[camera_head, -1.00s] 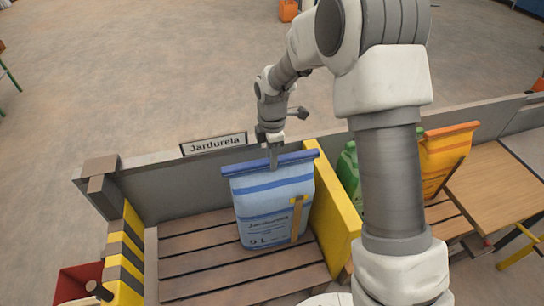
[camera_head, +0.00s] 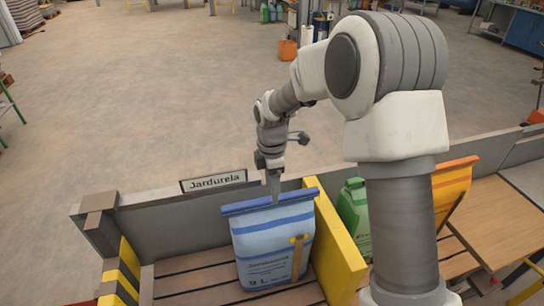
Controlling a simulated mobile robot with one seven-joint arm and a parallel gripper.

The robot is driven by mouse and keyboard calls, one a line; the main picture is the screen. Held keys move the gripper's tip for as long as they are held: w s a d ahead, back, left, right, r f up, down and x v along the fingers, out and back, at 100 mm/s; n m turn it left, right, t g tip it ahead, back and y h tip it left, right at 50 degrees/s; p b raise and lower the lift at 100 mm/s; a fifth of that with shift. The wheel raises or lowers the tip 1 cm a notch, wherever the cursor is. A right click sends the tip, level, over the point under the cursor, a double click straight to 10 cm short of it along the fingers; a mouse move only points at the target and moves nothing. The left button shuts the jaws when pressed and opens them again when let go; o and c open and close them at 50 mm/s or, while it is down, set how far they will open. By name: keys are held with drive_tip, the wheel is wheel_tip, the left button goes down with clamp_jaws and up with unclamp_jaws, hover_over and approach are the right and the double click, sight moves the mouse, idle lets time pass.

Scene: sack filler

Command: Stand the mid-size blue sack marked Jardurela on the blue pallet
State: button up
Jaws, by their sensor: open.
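The blue sack (camera_head: 270,245) with lighter bands stands upright on a slatted wooden deck, in the bay behind which a "Jardurela" sign (camera_head: 213,181) stands. It is printed "9 L", has a dark blue top seam, and a yellow T-shaped piece on its front. My gripper (camera_head: 273,190) points down at the middle of the top seam. It is open, with its fingers at the seam; whether they straddle or touch it I cannot tell. No blue pallet is in view.
A yellow divider (camera_head: 335,240) stands right of the sack, with a green container (camera_head: 354,208) and an orange sack (camera_head: 452,190) beyond. A grey back wall (camera_head: 150,222) and a yellow-black striped post (camera_head: 120,280) bound the bay. Open floor (camera_head: 140,100) lies behind.

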wheel_tip(320, 180, up, 14)
drive_tip(key=shift+f, duration=0.2)
drive_tip(key=s+d+r+m+t, duration=0.3)
drive_tip(key=s+d+r+m, duration=0.5)
drive_tip(key=s+m, duration=0.25)
drive_tip(key=s+d+f+m+t, duration=0.1)
drive_tip(key=s+d+m, duration=0.2)
drive_tip(key=s+m, duration=0.2)
drive_tip(key=s+d+f+m+t, duration=0.1)
drive_tip(key=s+d+m, duration=0.2)
drive_tip(key=s, duration=0.6)
drive_tip(key=m, duration=0.2)
drive_tip(key=shift+s+d+m+t, duration=0.15)
drive_tip(key=shift+s+m+t, duration=0.1)
drive_tip(key=shift+m+t, duration=0.1)
drive_tip(key=shift+c, duration=1)
